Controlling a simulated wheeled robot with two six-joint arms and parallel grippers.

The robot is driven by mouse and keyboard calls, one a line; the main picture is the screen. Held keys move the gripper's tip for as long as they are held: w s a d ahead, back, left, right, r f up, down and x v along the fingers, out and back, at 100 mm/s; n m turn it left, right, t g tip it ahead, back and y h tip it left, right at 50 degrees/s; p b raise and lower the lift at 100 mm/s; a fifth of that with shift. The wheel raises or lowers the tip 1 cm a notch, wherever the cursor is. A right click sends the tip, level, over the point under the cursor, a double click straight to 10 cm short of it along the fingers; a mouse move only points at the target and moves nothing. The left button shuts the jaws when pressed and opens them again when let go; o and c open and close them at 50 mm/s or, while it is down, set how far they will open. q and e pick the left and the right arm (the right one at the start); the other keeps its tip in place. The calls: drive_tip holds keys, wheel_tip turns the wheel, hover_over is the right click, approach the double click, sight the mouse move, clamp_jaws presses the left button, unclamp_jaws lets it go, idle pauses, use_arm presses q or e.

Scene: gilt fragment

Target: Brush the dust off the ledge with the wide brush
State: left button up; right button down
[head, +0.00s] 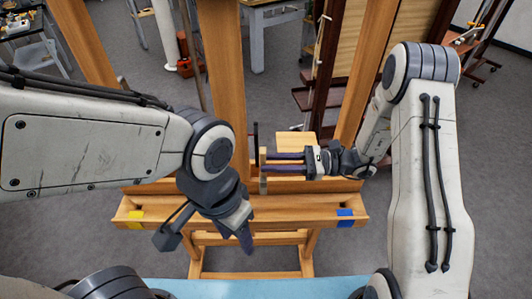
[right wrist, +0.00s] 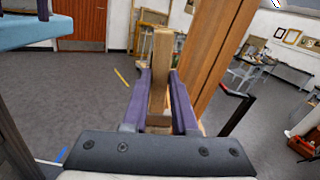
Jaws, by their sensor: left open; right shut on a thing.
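My right gripper (head: 266,162) is shut on a narrow wooden piece, likely the wide brush (head: 263,184), above the ledge near its middle. In the right wrist view the wooden piece (right wrist: 160,75) stands between the purple fingers; I cannot make out bristles. The wooden ledge (head: 295,225) crosses the front of an easel, with a yellow mark (head: 136,219) towards its left end and a blue mark (head: 345,217) towards its right end. No dust can be made out on it. My left gripper (head: 245,238) is open, pointing down at the ledge's front and hiding part of it.
The easel's upright post (head: 222,70) rises behind the ledge, close to both arms. A pale tan block (head: 296,142) shows behind my right gripper. A light blue surface (head: 250,289) lies at the bottom.

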wheel_tip(320, 180, down, 9)
drive_tip(key=b, duration=0.7)
drive_tip(key=shift+f+b, duration=0.3)
idle(0.9)
drive_tip(key=a, duration=1.5)
idle(1.5)
drive_tip(key=s+d, duration=0.1)
drive_tip(key=d, duration=1)
drive_tip(key=shift+s+d, duration=0.25)
drive_tip(key=shift+s, duration=0.05)
idle(1.2)
